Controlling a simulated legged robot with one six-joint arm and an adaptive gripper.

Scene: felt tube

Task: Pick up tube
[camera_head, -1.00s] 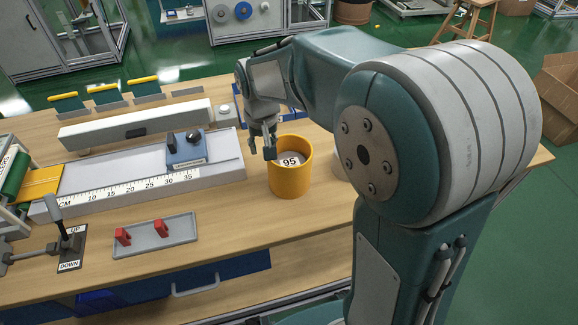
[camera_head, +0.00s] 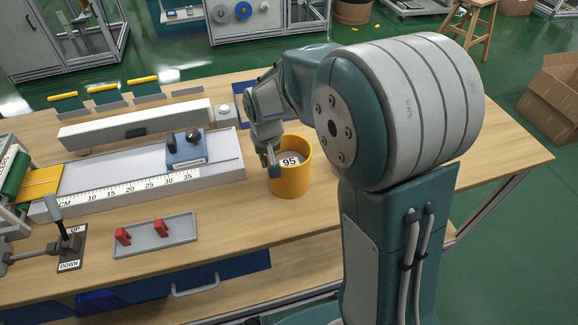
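A yellow-orange cylindrical container (camera_head: 290,181) stands upright on the wooden table. Inside it sits a pale round-ended thing marked 95 (camera_head: 289,161), perhaps the tube; only its top shows. My gripper (camera_head: 272,162) points down at the left rim of the container, beside the marked top. Its fingers overlap the container's left edge in this view. I cannot tell whether they touch the rim or the marked thing, or how far apart they are.
Left of the container is a long grey measuring bed (camera_head: 215,170) with a blue block (camera_head: 186,150). A grey tray (camera_head: 153,234) with red pieces lies in front. A lever (camera_head: 62,222) stands at the left. The table (camera_head: 430,170) right of my arm is clear.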

